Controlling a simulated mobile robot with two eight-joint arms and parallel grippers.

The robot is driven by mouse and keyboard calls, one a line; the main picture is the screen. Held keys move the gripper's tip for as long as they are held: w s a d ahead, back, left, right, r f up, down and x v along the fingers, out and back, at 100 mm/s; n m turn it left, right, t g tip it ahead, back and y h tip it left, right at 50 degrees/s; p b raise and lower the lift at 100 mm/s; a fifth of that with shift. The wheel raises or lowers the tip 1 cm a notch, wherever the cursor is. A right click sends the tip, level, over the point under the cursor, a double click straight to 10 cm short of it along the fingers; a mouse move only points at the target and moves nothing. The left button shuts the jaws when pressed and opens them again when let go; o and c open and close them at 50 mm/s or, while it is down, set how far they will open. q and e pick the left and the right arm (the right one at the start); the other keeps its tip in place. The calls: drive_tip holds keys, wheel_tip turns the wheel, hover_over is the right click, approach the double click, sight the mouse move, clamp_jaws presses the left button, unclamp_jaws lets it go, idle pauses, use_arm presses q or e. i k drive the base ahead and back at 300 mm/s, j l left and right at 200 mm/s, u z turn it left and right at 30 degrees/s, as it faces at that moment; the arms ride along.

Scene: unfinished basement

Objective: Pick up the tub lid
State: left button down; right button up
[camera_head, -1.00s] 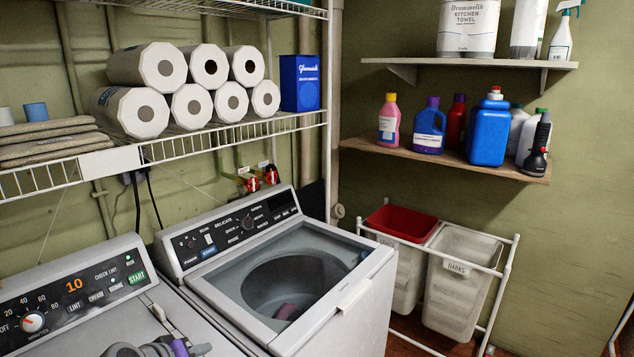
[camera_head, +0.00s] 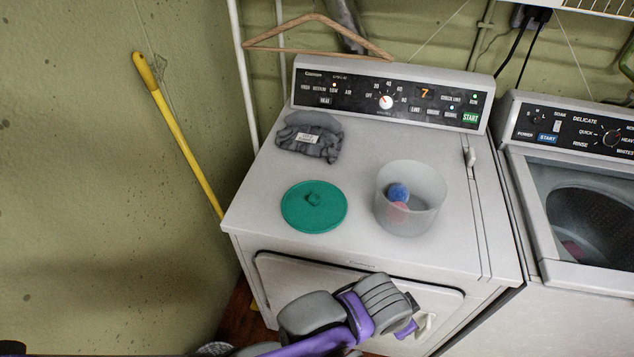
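The tub lid (camera_head: 300,216) is a round teal disc with a small knob on top. It lies flat on the dryer top, near the front left, with nothing on it. The tub (camera_head: 425,206), translucent and open-topped, stands to its right, apart from it. A blue ball (camera_head: 398,192) and a pink ball (camera_head: 397,211) are inside. My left arm, grey and purple, comes in from the bottom. My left gripper (camera_head: 411,326) is low in front of the dryer door, apart from the lid; its fingers are too small and hidden to read. My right gripper is out of view.
The dryer (camera_head: 345,252) also holds a folded dark grey cloth (camera_head: 309,137) behind the lid. A wooden hanger (camera_head: 318,38) hangs behind. A yellow-handled pole (camera_head: 182,142) leans on the left wall. The washer (camera_head: 590,290) stands at the right.

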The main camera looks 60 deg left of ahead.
sight(312, 206)
drive_tip(key=u, duration=2.1)
